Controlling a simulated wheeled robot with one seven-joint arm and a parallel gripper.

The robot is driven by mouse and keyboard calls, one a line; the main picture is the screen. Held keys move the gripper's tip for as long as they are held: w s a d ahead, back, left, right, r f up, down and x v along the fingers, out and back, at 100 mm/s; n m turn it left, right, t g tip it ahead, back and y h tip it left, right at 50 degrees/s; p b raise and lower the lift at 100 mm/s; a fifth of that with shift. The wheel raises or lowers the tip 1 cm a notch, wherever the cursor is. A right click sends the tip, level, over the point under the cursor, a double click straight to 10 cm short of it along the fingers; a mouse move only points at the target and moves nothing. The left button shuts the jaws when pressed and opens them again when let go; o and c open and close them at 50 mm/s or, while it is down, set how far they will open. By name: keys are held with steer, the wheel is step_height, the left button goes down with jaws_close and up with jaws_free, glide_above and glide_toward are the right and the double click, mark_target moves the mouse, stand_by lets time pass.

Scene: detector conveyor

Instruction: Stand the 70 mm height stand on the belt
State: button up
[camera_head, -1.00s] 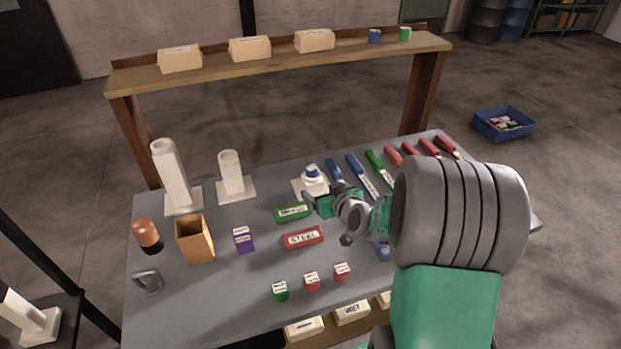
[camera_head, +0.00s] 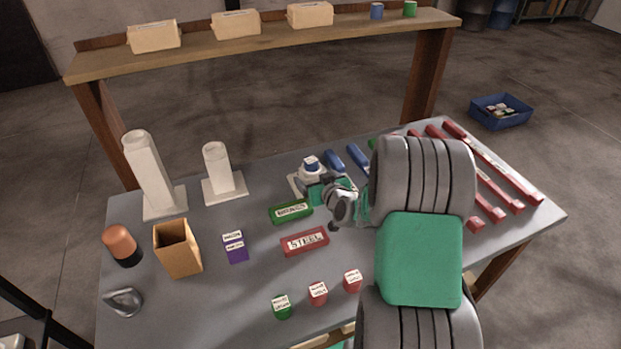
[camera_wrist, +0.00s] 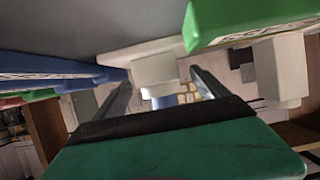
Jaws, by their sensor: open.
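Three white stands with square bases are on the grey table. The shortest (camera_head: 312,172), which looks like the 70 mm one, is at the middle back with a small blue-topped piece on it; its label cannot be read. A middle-height stand (camera_head: 216,170) and the tallest stand (camera_head: 148,175) are to its left. My gripper (camera_head: 319,188) is open, low at the shortest stand. In the wrist view, the white body of the stand (camera_wrist: 155,70) shows between my open fingers (camera_wrist: 160,88); contact cannot be told. I cannot make out the belt.
A green block (camera_head: 291,211) and a red STEEL block (camera_head: 305,243) lie just in front. Blue bars (camera_head: 357,158) lie close to the right of the stand. A wooden shelf (camera_head: 265,35) spans the back. An open tan box (camera_head: 177,248) stands at the left.

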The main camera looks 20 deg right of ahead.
mark_target(315, 177)
steer(key=x, duration=0.4)
steer(key=shift+d+p, duration=0.2)
steer(key=shift+p, duration=0.1)
steer(key=shift+s+r, duration=0.1)
steer(key=shift+c, duration=0.4)
steer(key=shift+r, duration=0.1)
jaws_close()
